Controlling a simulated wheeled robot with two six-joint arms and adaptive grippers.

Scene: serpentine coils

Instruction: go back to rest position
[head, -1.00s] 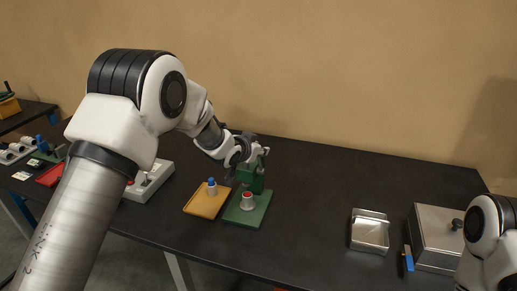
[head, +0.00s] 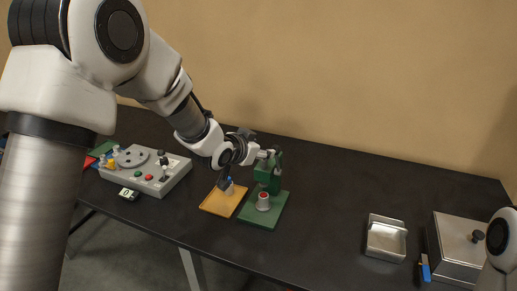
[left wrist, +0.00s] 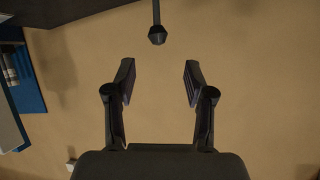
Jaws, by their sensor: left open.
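My left gripper (head: 222,180) shows small in the head view, in front of the yellow plate (head: 212,205) and left of the green press (head: 268,178). In the left wrist view its two fingers (left wrist: 158,78) stand wide apart with nothing between them. A dark rod with a knob (left wrist: 156,35) hangs beyond the fingertips. The gripper partly hides a small blue-topped piece (head: 229,187) on the yellow plate; I cannot tell from the head view how far apart they are. My right arm shows only at the right edge, and its gripper is out of view.
A grey red-capped piece (head: 263,201) stands on the green press's base. A grey control box (head: 146,172) is at left. A metal tray (head: 386,238) and lidded metal box (head: 459,247) are at right. The table between press and tray is clear.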

